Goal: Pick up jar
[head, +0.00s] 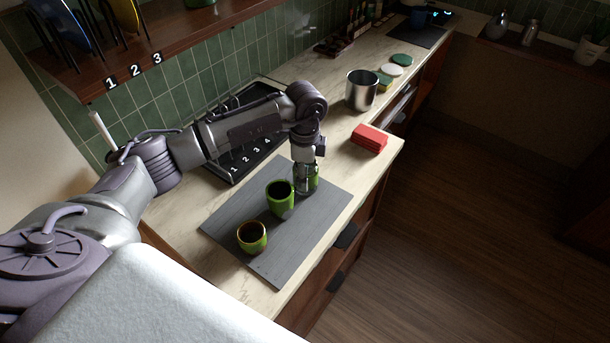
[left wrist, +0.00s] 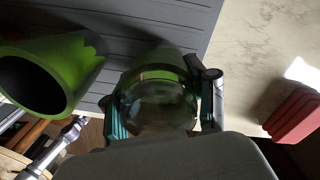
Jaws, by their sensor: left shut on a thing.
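A clear glass jar (left wrist: 158,105) stands between the fingers of my left gripper (left wrist: 160,112) in the left wrist view. In the head view my left gripper (head: 306,170) points down over the far part of a grey mat (head: 232,231), shut on the jar. The jar is largely hidden there by the fingers. Something green (head: 314,184) shows right by the fingers; whether it is a separate cup, I cannot tell. I cannot tell whether the jar touches the mat. My right gripper is not in view.
A tall green cup (head: 280,204) stands close beside the gripper, and a shorter green cup (head: 252,240) is nearer. A black numbered rack (head: 228,166) lies behind the forearm. A steel pot (head: 361,92) and red blocks (head: 369,139) stand farther along the counter.

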